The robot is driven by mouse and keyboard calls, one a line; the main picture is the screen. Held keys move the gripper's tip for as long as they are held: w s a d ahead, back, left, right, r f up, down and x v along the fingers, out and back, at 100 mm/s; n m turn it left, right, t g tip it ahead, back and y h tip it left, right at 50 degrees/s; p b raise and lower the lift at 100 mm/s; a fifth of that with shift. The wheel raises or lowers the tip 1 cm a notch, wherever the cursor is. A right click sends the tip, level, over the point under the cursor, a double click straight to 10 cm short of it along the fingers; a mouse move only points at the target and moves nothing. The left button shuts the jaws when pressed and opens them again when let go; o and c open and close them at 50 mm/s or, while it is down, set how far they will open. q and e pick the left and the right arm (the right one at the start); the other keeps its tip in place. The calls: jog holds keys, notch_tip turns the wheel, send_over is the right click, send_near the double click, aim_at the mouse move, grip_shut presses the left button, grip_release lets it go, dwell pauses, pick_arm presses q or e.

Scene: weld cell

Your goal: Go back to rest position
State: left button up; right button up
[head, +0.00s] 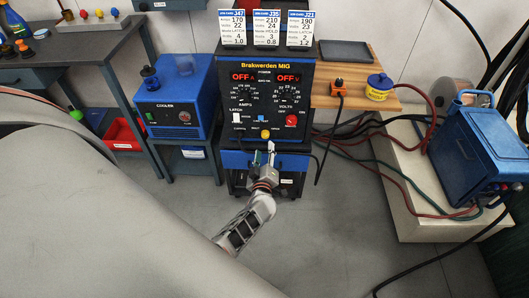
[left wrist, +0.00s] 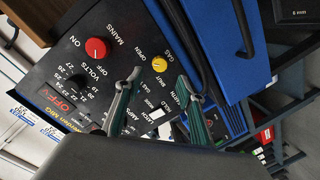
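My left gripper (head: 264,152) is in front of the lower edge of the welding machine's panel, in the middle of the head view. In the left wrist view its two fingers (left wrist: 158,76) stand apart with nothing between them. The Brakwerden MIG welder (head: 264,98) has a dark panel, and both displays read OFF. Its red mains knob (head: 292,120) and yellow gas knob (head: 265,134) show; the red knob (left wrist: 96,49) and yellow knob (left wrist: 159,65) also show in the left wrist view. Whether the fingers touch the panel cannot be told. My right gripper is not seen.
A blue cooler (head: 174,98) stands left of the welder. A wooden shelf (head: 355,62) with a yellow-and-blue tin (head: 379,87) is at the right. Cables run to a blue wire feeder (head: 478,150) on a pale plinth (head: 409,188). The grey floor (head: 330,235) in front is mostly clear.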

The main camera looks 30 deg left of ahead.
pick_arm(q)
jog(key=s+d+m+g+h+p, duration=0.1)
jog(key=s+d+m+h, duration=0.2)
jog(key=s+d+m, duration=0.3)
jog(key=s+d+r+m+g+h+p, duration=0.1)
jog(key=s+d+m+h, duration=0.3)
jog(key=s, duration=0.9)
jog(key=s+d+r+m+g+h+p, duration=0.1)
jog(key=s+d+m+h, duration=0.3)
jog(key=s+d+m, duration=0.4)
jog(key=shift+s+d+m, duration=0.3)
jog(key=shift+s+m, duration=0.35)
jog(key=shift+m, duration=0.15)
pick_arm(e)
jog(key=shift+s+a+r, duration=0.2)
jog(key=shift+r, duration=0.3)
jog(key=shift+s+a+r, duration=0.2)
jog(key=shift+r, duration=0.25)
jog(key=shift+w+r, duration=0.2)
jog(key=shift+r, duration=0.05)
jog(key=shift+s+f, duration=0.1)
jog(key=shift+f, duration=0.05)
